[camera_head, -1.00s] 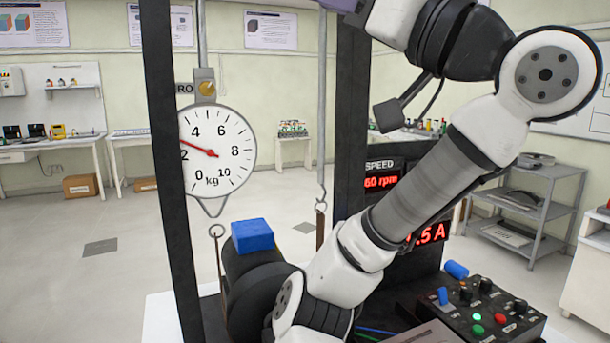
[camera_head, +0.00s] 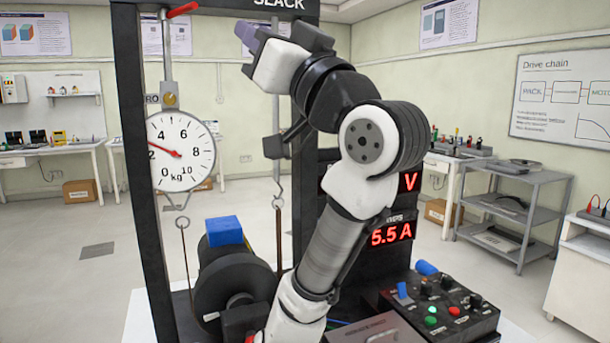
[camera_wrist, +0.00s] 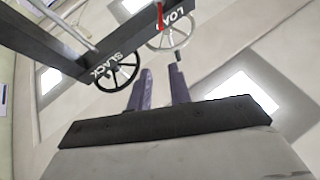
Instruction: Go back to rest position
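My gripper (camera_wrist: 160,73) is raised high near the top of the black rig frame. In the wrist view its two purple fingers stand apart with nothing between them. In the head view the gripper (camera_head: 249,40) is at the upper middle, behind the dark wrist link, with only part of the fingers showing. The wrist view looks up at the frame's top beam (camera_wrist: 75,50), marked SLACK and LOAD, with a black spoked handwheel (camera_wrist: 117,72) and a paler wheel (camera_wrist: 170,36) beyond the fingertips.
A spring scale (camera_head: 181,155) hangs at the left, its needle a little above 2. A blue block (camera_head: 224,230) sits on the black drum (camera_head: 235,285). A control box (camera_head: 445,312) with knobs stands at lower right. A grey shelf (camera_head: 510,210) stands behind it.

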